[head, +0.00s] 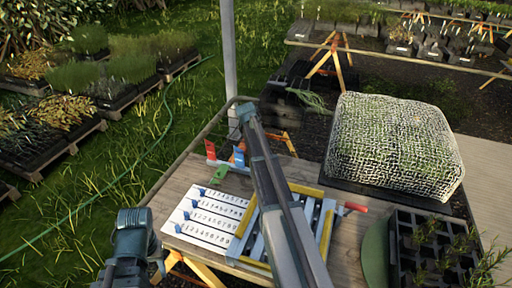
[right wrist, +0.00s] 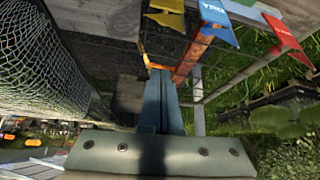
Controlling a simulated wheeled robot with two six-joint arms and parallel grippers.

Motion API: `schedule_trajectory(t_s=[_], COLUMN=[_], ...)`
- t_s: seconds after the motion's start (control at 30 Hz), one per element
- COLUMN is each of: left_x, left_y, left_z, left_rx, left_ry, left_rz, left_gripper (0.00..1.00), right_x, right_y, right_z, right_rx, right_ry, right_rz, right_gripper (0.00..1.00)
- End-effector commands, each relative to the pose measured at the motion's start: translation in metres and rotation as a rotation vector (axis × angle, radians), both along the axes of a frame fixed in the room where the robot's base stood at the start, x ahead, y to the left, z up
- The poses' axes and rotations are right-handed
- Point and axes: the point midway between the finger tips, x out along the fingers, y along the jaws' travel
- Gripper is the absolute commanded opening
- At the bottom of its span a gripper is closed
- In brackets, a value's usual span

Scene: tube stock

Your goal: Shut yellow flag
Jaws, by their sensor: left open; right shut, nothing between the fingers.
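What looks like the yellow flag (right wrist: 166,14) is at the top of the right wrist view, cut by the frame edge, left of the blue flag (right wrist: 215,11). It is small, and I cannot tell how it is tilted. In the head view I cannot make it out; my right arm covers part of that area. My right gripper (right wrist: 160,78) is shut and empty, its tips below the flag in the picture; I cannot tell whether they touch anything. My left gripper (head: 138,240) is open and empty, at the lower left by the table.
A red flag (head: 210,149) and a green flag (head: 200,176) are near the table's far left corner. A white number board (head: 208,217) lies on the table (head: 183,179). A netted plant block (head: 393,145) and black cell tray (head: 402,262) are at right.

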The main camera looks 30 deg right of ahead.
Motion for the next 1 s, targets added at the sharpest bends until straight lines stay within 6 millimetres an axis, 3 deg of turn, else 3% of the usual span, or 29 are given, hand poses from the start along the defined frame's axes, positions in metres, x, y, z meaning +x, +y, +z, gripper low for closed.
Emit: schedule_trajectory(t_s=[0.27, 0.8, 1.0], left_x=[0.0, 0.0, 0.0], left_y=[0.0, 0.0, 0.0], left_z=[-0.02, -0.093, -0.092], left_rx=[0.0, 0.0, 0.0], left_ry=[0.0, 0.0, 0.0], left_rz=[0.0, 0.0, 0.0], left_gripper=[0.5, 0.5, 0.5], right_x=[0.008, 0.039, 0.011], right_y=[-0.006, -0.037, -0.013], right_z=[-0.02, -0.093, -0.093], right_rx=[0.0, 0.001, 0.0], right_ry=[0.001, 0.002, 0.002], right_rz=[0.001, 0.002, 0.004], right_gripper=[0.0, 0.0, 0.0])
